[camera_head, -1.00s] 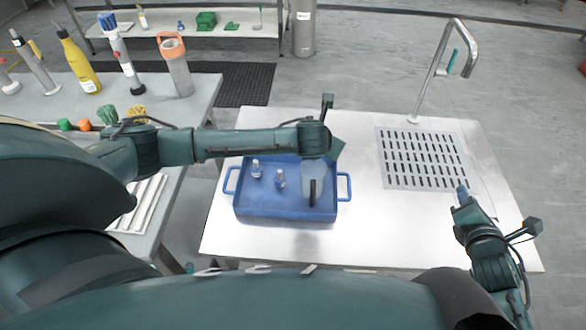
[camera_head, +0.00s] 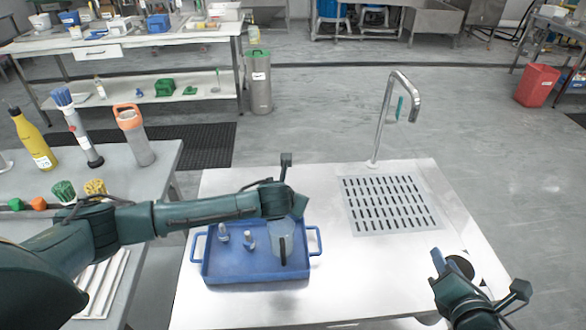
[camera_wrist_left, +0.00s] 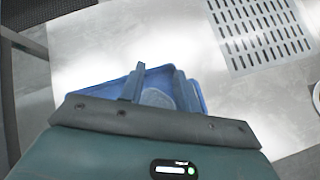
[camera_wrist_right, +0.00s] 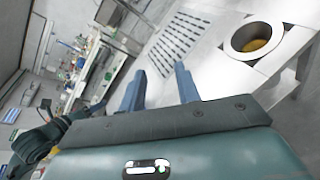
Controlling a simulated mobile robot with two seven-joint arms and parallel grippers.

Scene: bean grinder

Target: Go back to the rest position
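My left gripper (camera_wrist_left: 158,75) hangs over the blue tray (camera_head: 235,281) at the end of my outstretched left arm. In the left wrist view its two fingers are apart. A pale round vessel (camera_wrist_left: 157,97) shows beyond and between them; I see no clear grip on it. In the head view this vessel (camera_head: 293,232), with a dark handle, stands at the tray's right side, partly hidden by my wrist. My right gripper (camera_head: 438,262) is over the table's right side. Its fingers (camera_wrist_right: 160,78) are apart with nothing between them in the right wrist view.
A slotted drain (camera_head: 390,205) and tall tap (camera_head: 388,115) are behind. A round opening (camera_wrist_right: 257,40) with yellow-brown contents lies near my right gripper. A side table at left holds a yellow bottle (camera_head: 34,140) and an orange-topped flask (camera_head: 138,140).

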